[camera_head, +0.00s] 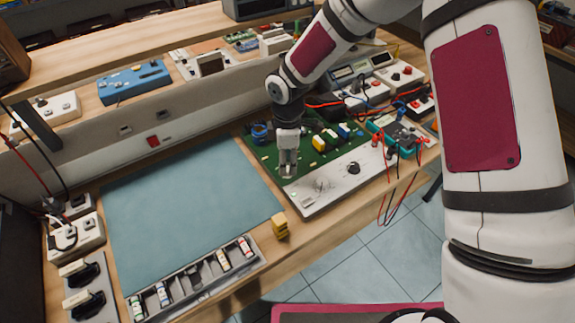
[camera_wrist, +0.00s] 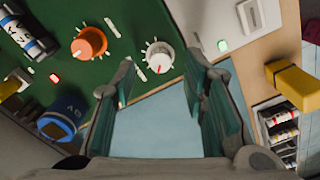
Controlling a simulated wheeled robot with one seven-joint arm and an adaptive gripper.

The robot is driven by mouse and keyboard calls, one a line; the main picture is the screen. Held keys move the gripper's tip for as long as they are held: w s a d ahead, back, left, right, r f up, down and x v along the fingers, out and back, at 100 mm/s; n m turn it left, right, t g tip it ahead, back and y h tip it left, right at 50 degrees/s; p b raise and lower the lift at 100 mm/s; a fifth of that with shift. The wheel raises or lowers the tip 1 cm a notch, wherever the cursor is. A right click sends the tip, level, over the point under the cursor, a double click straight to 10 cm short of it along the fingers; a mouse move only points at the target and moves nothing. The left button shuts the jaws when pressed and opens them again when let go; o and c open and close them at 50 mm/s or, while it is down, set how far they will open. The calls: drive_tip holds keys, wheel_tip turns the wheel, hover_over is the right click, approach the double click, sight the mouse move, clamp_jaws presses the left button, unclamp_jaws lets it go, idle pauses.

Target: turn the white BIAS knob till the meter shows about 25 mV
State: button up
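In the wrist view a white knob (camera_wrist: 160,57) with a red pointer mark sits on the green board (camera_wrist: 130,20), with white tick marks around it. Its label is not readable. My gripper (camera_wrist: 160,70) is open, its two fingers apart on either side of the knob's near edge; I cannot tell whether they touch it. In the head view my gripper (camera_head: 288,172) points down over the front left part of the green board (camera_head: 262,155) and hides the white knob. A teal handheld meter (camera_head: 398,134) with red leads lies right of the board; its reading is too small to tell.
An orange knob (camera_wrist: 90,42) sits left of the white one, and a blue cylindrical part (camera_wrist: 62,118) stands nearby. A yellow block (camera_head: 279,226) stands near the bench's front edge. The blue-grey mat (camera_head: 190,205) at left is clear. A tray (camera_head: 190,283) holds small tubes.

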sight(288, 171)
drive_tip(key=shift+f, duration=1.45)
clamp_jaws()
